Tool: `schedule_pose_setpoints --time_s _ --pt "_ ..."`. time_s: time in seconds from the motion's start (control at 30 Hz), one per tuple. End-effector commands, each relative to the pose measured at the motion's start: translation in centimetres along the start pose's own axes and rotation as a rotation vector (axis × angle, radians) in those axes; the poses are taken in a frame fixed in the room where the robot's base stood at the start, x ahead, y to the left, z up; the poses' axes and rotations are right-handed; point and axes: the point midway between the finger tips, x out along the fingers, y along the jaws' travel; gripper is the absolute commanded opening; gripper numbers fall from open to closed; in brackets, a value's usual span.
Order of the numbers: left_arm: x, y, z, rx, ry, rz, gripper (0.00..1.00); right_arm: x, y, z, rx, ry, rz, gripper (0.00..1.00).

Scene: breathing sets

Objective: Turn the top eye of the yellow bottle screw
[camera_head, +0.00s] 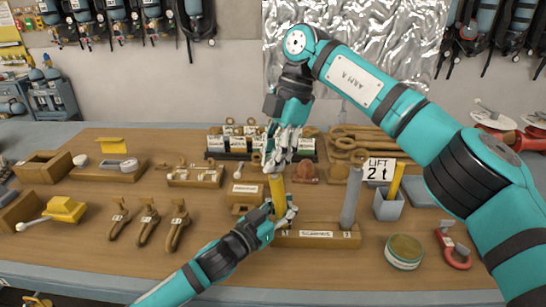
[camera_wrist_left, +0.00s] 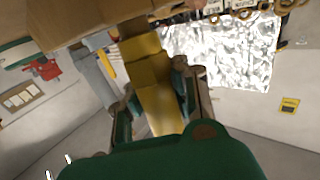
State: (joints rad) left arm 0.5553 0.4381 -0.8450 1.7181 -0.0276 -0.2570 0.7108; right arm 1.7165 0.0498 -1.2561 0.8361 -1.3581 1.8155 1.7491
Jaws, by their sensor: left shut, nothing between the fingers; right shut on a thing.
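The yellow bottle screw (camera_head: 277,186) stands upright at the left end of a wooden block (camera_head: 318,239). It also shows in the left wrist view (camera_wrist_left: 153,78), running up between my left fingers. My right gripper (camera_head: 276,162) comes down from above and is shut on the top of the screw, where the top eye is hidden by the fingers. My left gripper (camera_head: 281,212) is low at the screw's lower body. It is shut with nothing gripped, and its fingers appear beside the yellow body; I cannot tell whether they touch it.
A grey cylinder (camera_head: 351,197) stands at the block's right end. A grey holder (camera_head: 389,206) with a "LIFT 2 t" sign (camera_head: 379,169) is farther right. A round tin (camera_head: 404,252) and red shackle (camera_head: 453,248) lie front right. Several brown hooks (camera_head: 148,222) lie left.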

Motion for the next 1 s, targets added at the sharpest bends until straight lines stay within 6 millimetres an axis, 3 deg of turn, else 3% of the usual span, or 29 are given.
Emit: schedule_pose_setpoints --time_s 0.5,1.0 --pt "-0.14 0.6 0.39 -0.01 -0.004 0.011 0.0 0.3 0.08 0.45 -0.294 -0.009 -0.176 0.0" --pt "-0.14 0.66 0.35 -0.011 -0.002 0.013 0.0 0.37 -0.04 0.55 -0.359 -0.005 -0.21 0.0"
